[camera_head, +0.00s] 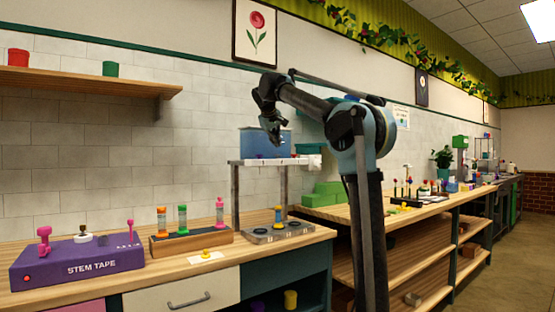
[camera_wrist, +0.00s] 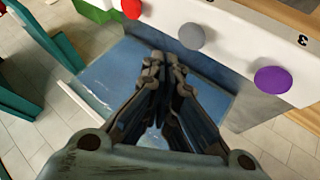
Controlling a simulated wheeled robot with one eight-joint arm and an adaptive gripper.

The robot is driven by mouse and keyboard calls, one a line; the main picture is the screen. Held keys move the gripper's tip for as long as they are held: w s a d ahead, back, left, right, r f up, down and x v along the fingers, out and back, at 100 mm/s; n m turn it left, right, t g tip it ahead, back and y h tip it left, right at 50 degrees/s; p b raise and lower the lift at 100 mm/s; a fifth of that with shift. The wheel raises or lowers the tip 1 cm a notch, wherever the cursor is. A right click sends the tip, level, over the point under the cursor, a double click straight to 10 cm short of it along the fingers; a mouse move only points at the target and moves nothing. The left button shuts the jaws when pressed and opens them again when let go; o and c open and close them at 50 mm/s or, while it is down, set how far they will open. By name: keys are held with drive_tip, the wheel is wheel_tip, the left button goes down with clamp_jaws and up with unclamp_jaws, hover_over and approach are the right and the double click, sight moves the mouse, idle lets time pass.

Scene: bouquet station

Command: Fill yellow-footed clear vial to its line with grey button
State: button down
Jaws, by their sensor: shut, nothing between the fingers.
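In the wrist view a white bar carries a red button (camera_wrist: 131,8), a grey button (camera_wrist: 191,37) and a purple button (camera_wrist: 273,80). My gripper (camera_wrist: 165,62) is shut and empty. Its fingertips point just below and left of the grey button in the picture, apparently apart from it. In the head view my gripper (camera_head: 273,138) hangs in front of the blue tank, above the dispenser's white shelf (camera_head: 265,162).
A wooden rack (camera_head: 190,243) holds several coloured vials. A purple STEM TAPE box (camera_head: 90,265) stands at the left. A yellow piece (camera_head: 206,253) sits on a white card at the counter's front. Green blocks (camera_head: 325,194) lie right of the dispenser.

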drive_tip(key=shift+r, duration=1.65)
drive_tip(key=s+d+f+m+g, duration=0.2)
drive_tip(key=s+d+f, duration=0.6)
drive_tip(key=s+f, duration=0.35)
drive_tip(key=s+d+f+m+g, duration=0.2)
drive_tip(key=s+d+f, duration=0.75)
drive_tip(key=f, duration=0.25)
drive_tip(key=s+d+f+m+g+y, duration=0.1)
drive_tip(key=s+d+f, duration=0.1)
drive_tip(key=s+f, duration=1.2)
drive_tip(key=s+d+f+m+g+y, duration=0.1)
drive_tip(key=s+f, duration=1.4)
drive_tip(key=f, duration=0.7)
drive_tip(key=shift+s+d+g, duration=0.25)
drive_tip(key=shift+d+g, duration=0.15)
drive_tip(key=shift+w, duration=0.1)
